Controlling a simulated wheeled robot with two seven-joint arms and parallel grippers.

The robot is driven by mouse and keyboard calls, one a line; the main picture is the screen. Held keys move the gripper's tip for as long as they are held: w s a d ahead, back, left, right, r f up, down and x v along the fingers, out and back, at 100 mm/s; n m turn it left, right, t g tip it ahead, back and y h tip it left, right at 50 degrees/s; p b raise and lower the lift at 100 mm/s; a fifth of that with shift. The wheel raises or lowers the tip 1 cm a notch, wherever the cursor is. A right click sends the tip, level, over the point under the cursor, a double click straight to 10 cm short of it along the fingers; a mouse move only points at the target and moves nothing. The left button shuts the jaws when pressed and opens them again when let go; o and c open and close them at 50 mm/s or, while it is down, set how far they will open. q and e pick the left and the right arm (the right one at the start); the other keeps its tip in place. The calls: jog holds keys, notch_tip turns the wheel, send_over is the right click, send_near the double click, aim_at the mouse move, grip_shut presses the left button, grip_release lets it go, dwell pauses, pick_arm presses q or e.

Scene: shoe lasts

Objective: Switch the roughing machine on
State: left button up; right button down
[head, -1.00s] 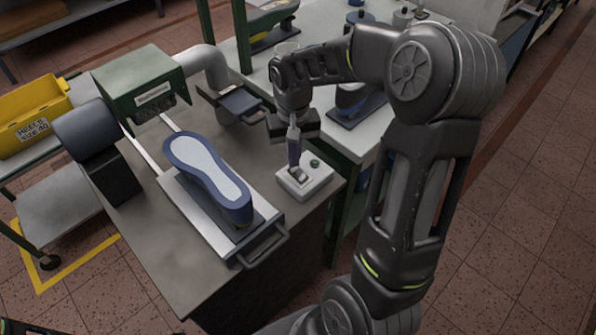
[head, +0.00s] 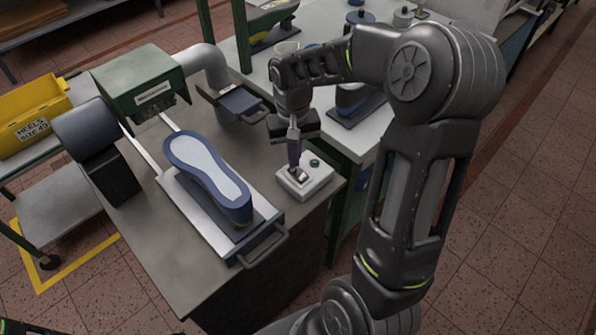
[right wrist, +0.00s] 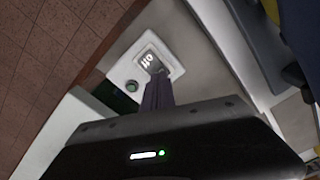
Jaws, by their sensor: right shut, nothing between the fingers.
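The roughing machine stands on a grey bench, with a green hood (head: 140,80) and a shoe last with a pale sole (head: 208,172) on its sliding carriage (head: 238,238). Its switch box (head: 318,186) is a small white block at the bench's right corner, with a rocker switch and a round green button (head: 314,162). My right gripper (head: 295,164) is shut and empty, pointing down, its fingertips at the rocker. In the right wrist view the rocker (right wrist: 151,61) reads "off", with the fingertips at its edge; contact is unclear. My left gripper is out of view.
A yellow crate (head: 30,115) labelled "HEELS SIZE 45" stands on a cart at the left. A dark motor housing (head: 86,128) is beside the hood. A pale table (head: 290,90) with more lasts lies behind. The carriage handle (head: 270,245) juts out near the bench front.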

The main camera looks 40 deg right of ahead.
jog(key=shift+f+b, duration=0.6)
jog(key=shift+f, duration=0.25)
dwell(0.4)
jog(key=shift+r+p, duration=2.65)
jog(key=shift+r, duration=0.9)
